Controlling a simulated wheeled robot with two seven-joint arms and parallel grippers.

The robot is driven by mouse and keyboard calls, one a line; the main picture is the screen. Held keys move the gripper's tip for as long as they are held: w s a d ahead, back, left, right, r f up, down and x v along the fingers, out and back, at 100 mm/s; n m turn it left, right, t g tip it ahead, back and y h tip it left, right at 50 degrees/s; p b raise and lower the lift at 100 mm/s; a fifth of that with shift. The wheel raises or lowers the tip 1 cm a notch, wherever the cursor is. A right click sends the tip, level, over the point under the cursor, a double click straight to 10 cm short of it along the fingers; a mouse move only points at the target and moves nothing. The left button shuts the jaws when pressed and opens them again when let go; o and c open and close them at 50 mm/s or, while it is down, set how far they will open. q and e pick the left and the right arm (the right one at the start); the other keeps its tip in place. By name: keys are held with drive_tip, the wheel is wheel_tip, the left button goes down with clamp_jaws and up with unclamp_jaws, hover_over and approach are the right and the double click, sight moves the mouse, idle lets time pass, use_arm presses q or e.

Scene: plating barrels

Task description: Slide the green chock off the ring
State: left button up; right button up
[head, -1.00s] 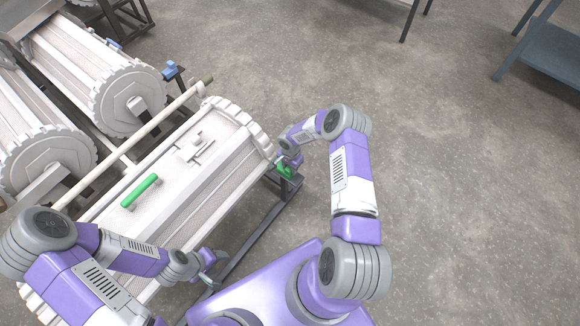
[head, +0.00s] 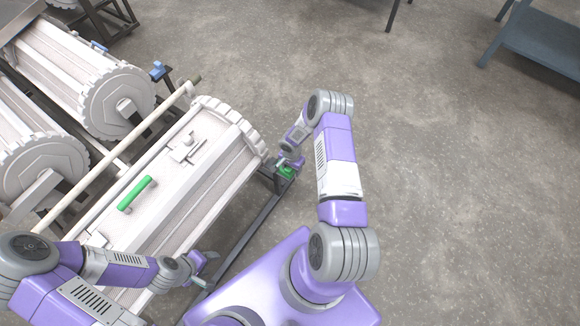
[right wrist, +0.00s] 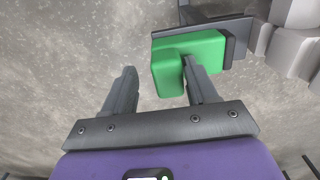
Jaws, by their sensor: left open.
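The green chock (head: 286,173) sits on a dark bracket at the near right corner of the barrel's stand. In the right wrist view the chock (right wrist: 195,55) has a dark pad facing the pale toothed ring (right wrist: 295,50), with a small gap showing. The ring (head: 246,126) rims the near barrel's right end. My right gripper (right wrist: 160,78) is open. Its right finger overlaps the chock, contact unclear; its left finger stands apart, with part of the chock between them. My left gripper (head: 206,270) is open and empty beside the barrel's front side.
The near barrel has a green handle (head: 137,193) and a latch (head: 187,148) on top. More barrels (head: 118,103) stand behind it at left. A blue-grey table (head: 535,45) stands at far right. The floor (head: 450,190) on the right is clear.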

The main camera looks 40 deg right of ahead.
drive_tip(key=shift+w, duration=0.15)
drive_tip(key=shift+r, duration=0.25)
use_arm(q)
wheel_tip(320, 180, up, 3)
drive_tip(key=p, duration=0.2)
drive_tip(key=shift+f+p, duration=0.15)
drive_tip(key=shift+p, duration=0.2)
use_arm(e)
wheel_tip(320, 180, up, 7)
drive_tip(key=shift+r, duration=0.1)
use_arm(q)
wheel_tip(320, 180, up, 4)
drive_tip(key=p, duration=0.4)
use_arm(e)
drive_tip(key=s+a+r+n+y, duration=0.1)
drive_tip(key=s+a+r+n, duration=0.2)
drive_tip(key=s+a, duration=0.2)
drive_tip(key=s+a+r+n+y, duration=0.1)
drive_tip(key=s+a+r+n, duration=0.3)
drive_tip(key=a, duration=0.8)
drive_tip(key=s+a+r+n+y, duration=0.2)
drive_tip(key=s+a+r+n, duration=0.2)
drive_tip(key=a, duration=0.4)
drive_tip(key=shift+s+a+t, duration=0.15)
drive_tip(key=shift+s+t, duration=0.15)
drive_tip(key=shift+s, duration=0.5)
drive_tip(key=shift+s+r+n, duration=0.1)
drive_tip(key=shift+s+n, duration=0.2)
drive_tip(key=shift+n, duration=0.1)
